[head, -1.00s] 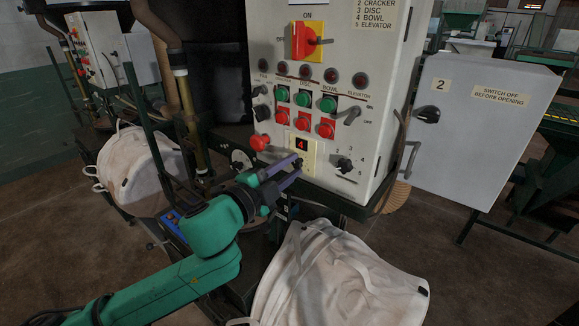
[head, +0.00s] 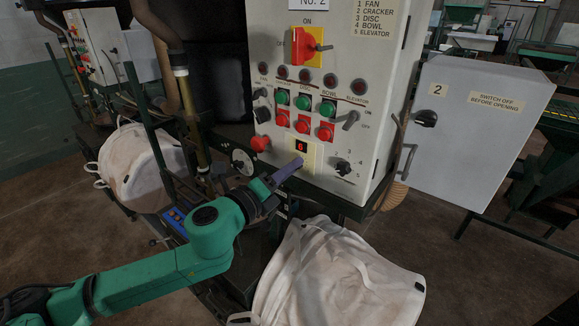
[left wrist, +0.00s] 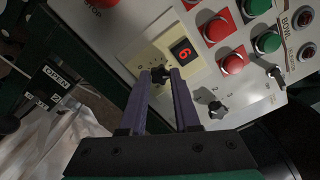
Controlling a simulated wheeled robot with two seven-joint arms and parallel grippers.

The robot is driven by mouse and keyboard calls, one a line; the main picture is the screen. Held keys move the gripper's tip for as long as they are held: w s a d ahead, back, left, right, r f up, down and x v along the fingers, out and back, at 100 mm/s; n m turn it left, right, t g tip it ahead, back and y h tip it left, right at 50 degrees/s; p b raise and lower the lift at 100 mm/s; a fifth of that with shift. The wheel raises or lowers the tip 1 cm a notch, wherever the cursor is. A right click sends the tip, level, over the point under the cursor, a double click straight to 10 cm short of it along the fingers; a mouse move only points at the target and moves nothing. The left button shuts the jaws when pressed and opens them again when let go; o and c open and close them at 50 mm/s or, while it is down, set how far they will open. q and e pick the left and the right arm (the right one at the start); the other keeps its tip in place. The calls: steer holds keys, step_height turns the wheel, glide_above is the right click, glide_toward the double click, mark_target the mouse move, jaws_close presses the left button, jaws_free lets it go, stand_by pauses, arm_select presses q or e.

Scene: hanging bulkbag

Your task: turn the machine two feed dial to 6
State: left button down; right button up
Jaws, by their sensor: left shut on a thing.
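The machine two control box (head: 330,100) stands at the centre of the head view. Its small red display (head: 301,147) reads 6, and it also shows in the left wrist view (left wrist: 183,51). The black feed dial (left wrist: 159,74) sits on the cream plate just beside the display. My left gripper (head: 296,164) reaches it from the lower left, and its purple fingers are shut on the dial, one on each side, in the left wrist view (left wrist: 160,78). In the head view the fingers hide the dial. My right gripper is not in view.
A red stop button (head: 260,143) is close left of the display. A black selector knob (head: 344,168) is to its right, below rows of green and red buttons. A white bulk bag (head: 340,280) hangs below. An open grey door (head: 470,130) stands at the right.

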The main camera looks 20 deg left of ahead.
arm_select(q)
steer(key=shift+r+m, duration=0.15)
steer(key=shift+m, duration=0.95)
steer(key=shift+p, duration=0.3)
steer(key=c, duration=0.8)
jaws_free()
steer(key=shift+o, duration=0.9)
steer(key=shift+w, duration=0.1)
steer(key=shift+f, duration=0.2)
